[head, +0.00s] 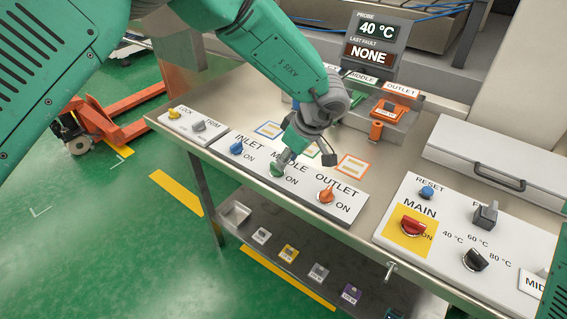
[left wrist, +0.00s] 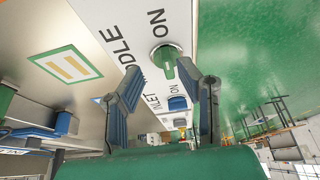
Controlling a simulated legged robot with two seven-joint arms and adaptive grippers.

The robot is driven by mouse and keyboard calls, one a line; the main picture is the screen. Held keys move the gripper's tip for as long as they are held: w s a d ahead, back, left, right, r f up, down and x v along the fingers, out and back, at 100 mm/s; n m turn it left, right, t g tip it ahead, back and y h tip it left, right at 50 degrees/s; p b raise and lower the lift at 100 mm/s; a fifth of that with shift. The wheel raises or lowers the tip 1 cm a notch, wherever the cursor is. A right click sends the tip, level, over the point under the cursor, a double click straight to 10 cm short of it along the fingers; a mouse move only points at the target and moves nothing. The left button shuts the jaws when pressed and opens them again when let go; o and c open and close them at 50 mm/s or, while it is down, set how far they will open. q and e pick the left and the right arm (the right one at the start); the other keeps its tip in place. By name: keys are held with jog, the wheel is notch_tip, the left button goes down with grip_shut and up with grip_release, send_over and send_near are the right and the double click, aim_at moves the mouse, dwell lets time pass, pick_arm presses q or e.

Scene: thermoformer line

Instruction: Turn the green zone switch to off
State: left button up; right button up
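The green zone switch (head: 277,170) is a round knob marked MIDDLE on the white zone panel (head: 344,210), between the blue inlet knob (head: 236,148) and the orange outlet knob (head: 326,195). In the left wrist view the green knob (left wrist: 164,61) has a raised grip bar, beside the word ON. My left gripper (head: 287,156) is just above the green knob and partly covers its surroundings. In the left wrist view its two fingers (left wrist: 165,88) are apart, with the green knob seen in the gap beyond the tips. Contact is not visible. My right gripper is out of view.
A lock and trim panel (head: 180,128) is at the left. The main panel (head: 446,240) with a red switch (head: 413,226) is at the right. A probe display (head: 377,40) stands behind. A lower shelf (head: 330,262) holds several small labelled items.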

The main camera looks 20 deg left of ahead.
pick_arm(q)
jog(key=a+f, duration=0.2)
jog(key=shift+a+f, duration=0.35)
jog(key=shift+f, duration=0.05)
jog(key=shift+w+a+f, duration=0.1)
jog(key=shift+a, duration=0.2)
jog(key=shift+d, duration=0.25)
jog(key=c, duration=0.7)
jog(key=shift+d, duration=0.45)
grip_shut()
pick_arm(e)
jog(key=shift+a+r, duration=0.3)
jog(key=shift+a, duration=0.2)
pick_arm(q)
jog(key=shift+a, duration=0.15)
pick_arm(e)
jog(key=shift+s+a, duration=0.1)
